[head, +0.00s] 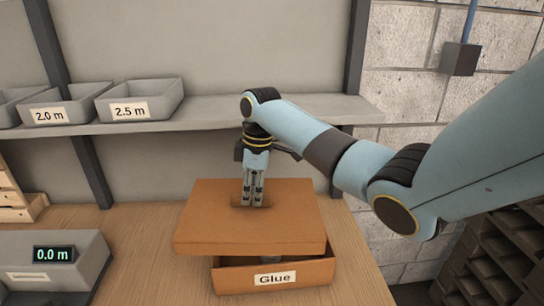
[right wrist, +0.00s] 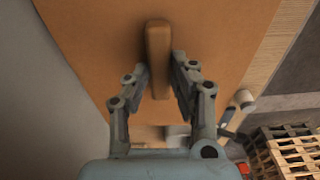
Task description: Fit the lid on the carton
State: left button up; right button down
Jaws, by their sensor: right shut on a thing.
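The brown lid (head: 250,225) is a flat cardboard panel with a small bar handle (right wrist: 158,55) on top. My right gripper (head: 252,203) comes down from above and is shut on the handle; its fingers also show on either side of the handle in the right wrist view (right wrist: 160,78). The open carton (head: 310,276), labelled "Glue", stands on the wooden table under the lid. The lid sits above it and is shifted to the left, with a dark gap under its front edge. Something grey shows in the gap. The lid hides most of the carton. My left gripper is out of view.
A grey box with a "0.0 m" display (head: 85,252) stands at the left of the table (head: 150,275). Grey bins marked "2.0 m" (head: 58,107) and "2.5 m" (head: 140,102) sit on a shelf (head: 215,113) behind. Pallets (right wrist: 285,150) are stacked beyond the table's right edge.

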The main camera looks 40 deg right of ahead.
aim_at(272, 202)
jog(key=s+d, duration=0.1)
jog(key=s+d+r+p, duration=0.1)
jog(key=shift+s+d+n, duration=0.3)
jog(key=shift+d+n, duration=0.1)
jog(key=shift+s+d+p, duration=0.2)
jog(key=shift+s+p, duration=0.05)
jog(key=shift+p, duration=0.1)
jog(key=shift+f, duration=0.1)
jog(key=shift+s+f+b, duration=0.1)
jog(key=shift+f+b, duration=0.25)
jog(key=shift+b, duration=0.15)
jog(key=shift+f+b, duration=0.9)
notch_tip(272, 202, down, 3)
jog(key=b, duration=0.3)
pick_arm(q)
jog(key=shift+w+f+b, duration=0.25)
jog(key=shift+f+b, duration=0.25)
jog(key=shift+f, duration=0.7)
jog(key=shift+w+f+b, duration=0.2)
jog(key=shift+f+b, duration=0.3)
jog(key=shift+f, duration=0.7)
pick_arm(e)
jog(key=shift+f, duration=2)
